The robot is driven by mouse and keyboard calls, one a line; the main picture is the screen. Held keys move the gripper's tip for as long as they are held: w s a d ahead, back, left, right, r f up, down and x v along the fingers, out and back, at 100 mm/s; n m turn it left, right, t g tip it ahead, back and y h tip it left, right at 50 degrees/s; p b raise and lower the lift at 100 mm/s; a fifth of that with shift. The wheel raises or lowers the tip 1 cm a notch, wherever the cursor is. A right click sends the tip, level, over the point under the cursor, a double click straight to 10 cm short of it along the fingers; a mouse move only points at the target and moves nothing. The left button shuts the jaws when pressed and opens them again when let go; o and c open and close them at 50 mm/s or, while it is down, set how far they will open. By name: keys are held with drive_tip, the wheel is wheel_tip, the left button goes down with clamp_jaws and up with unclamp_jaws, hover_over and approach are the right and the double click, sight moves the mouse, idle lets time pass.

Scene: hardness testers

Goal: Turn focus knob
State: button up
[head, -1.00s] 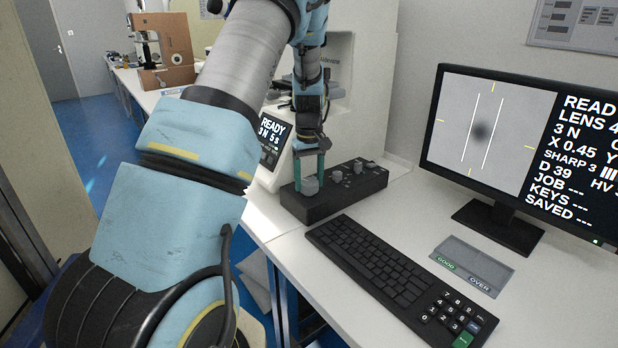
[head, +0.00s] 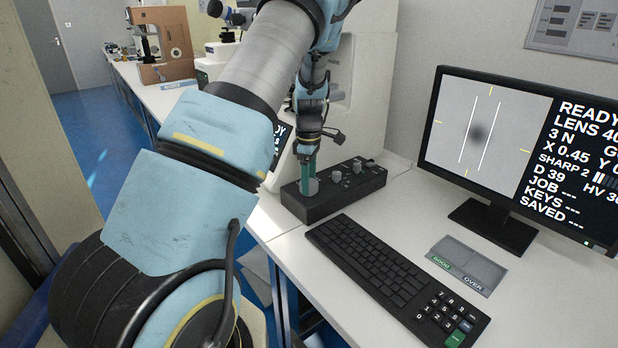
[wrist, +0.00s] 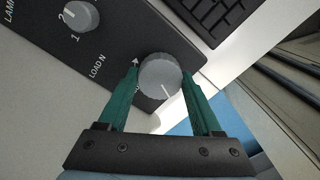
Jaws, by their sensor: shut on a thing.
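The focus knob is the large grey round knob at the near end of the black control box (head: 322,206); its white index line shows in the wrist view on the knob (wrist: 160,77). My gripper (head: 309,184) points down over the box, its green fingers shut on the knob. In the wrist view my gripper (wrist: 166,85) has one finger on each side of the knob. The monitor (head: 520,150) shows a dark blurred spot between two white lines, with "SHARP 2" beside it.
A second grey knob (wrist: 81,16) marked 1 and 2 sits farther along the box. A black keyboard (head: 390,275) lies just in front of the box. A grey pad (head: 468,266) marked GOOD and OVER lies to the right. The white tester stands behind.

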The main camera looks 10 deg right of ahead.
drive_tip(key=shift+n, duration=0.6)
drive_tip(key=o, duration=1.4)
drive_tip(key=shift+c, duration=0.2)
wheel_tip(320, 180, up, 11)
drive_tip(key=b, duration=0.2)
drive_tip(key=shift+f, duration=0.1)
